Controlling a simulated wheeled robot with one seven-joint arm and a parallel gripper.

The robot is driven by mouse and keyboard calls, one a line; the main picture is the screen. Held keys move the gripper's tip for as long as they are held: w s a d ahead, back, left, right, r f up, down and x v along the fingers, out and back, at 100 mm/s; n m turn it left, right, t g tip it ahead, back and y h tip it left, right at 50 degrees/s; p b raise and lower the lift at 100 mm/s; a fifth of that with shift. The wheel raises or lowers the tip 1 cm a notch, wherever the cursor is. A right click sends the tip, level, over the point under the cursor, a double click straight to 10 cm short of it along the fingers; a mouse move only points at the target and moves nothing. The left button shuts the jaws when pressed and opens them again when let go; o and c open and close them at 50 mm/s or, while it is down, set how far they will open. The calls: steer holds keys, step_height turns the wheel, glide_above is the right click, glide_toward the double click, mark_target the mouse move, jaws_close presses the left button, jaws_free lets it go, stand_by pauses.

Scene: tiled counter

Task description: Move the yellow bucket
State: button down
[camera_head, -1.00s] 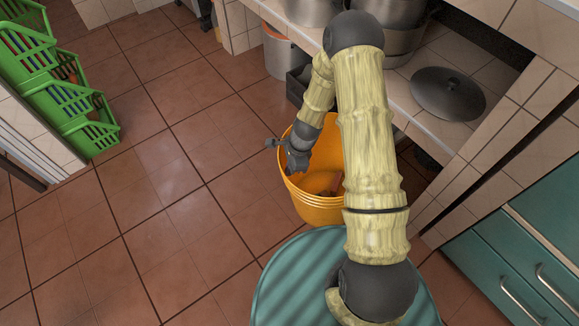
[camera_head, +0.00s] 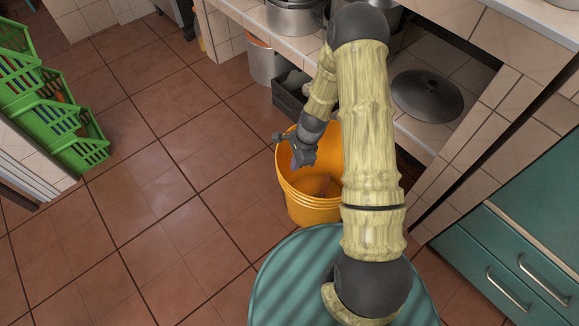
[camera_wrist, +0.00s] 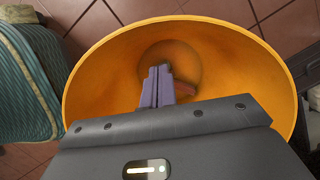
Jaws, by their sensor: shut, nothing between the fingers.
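The yellow bucket (camera_head: 312,207) stands on the tiled floor, open at the top, in front of the low shelf and partly hidden by my arm. My gripper (camera_head: 302,158) hangs over the left part of its mouth in the head view. In the wrist view the bucket (camera_wrist: 95,80) fills most of the picture. My gripper's fingers (camera_wrist: 158,86) are together, empty, and point down into the bucket's opening. A reddish-brown patch shows inside the bucket near its bottom. I cannot tell whether the gripper touches the rim.
Green crates (camera_head: 55,135) stand at the left. A dark crate (camera_head: 290,97) and a pot (camera_head: 263,62) sit behind the bucket, by the shelf. A black lid (camera_head: 427,95) lies on the shelf. Teal drawers (camera_head: 500,270) are at the right. Floor left of the bucket is clear.

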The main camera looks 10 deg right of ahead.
steer(key=p+v, duration=0.1)
steer(key=v, duration=0.3)
steer(key=shift+s+a+r, duration=0.1)
steer(key=shift+s+r, duration=0.1)
steer(key=shift+r, duration=0.2)
steer(key=s+d+r+n+t+h+p, duration=0.1)
steer(key=s+r+n, duration=0.4)
steer(key=r, duration=0.4)
steer(key=s+r+n+t+h+p, duration=0.15)
steer(key=s+r+n, duration=0.35)
steer(key=r, duration=0.5)
steer(key=s+d+r+n+p, duration=0.1)
steer(key=s+r+n+p, duration=0.15)
steer(key=r+n, duration=0.55)
step_height(320, 180, up, 39)
steer(key=m+p, duration=0.1)
steer(key=p, duration=3.6)
steer(key=shift+s, duration=0.4)
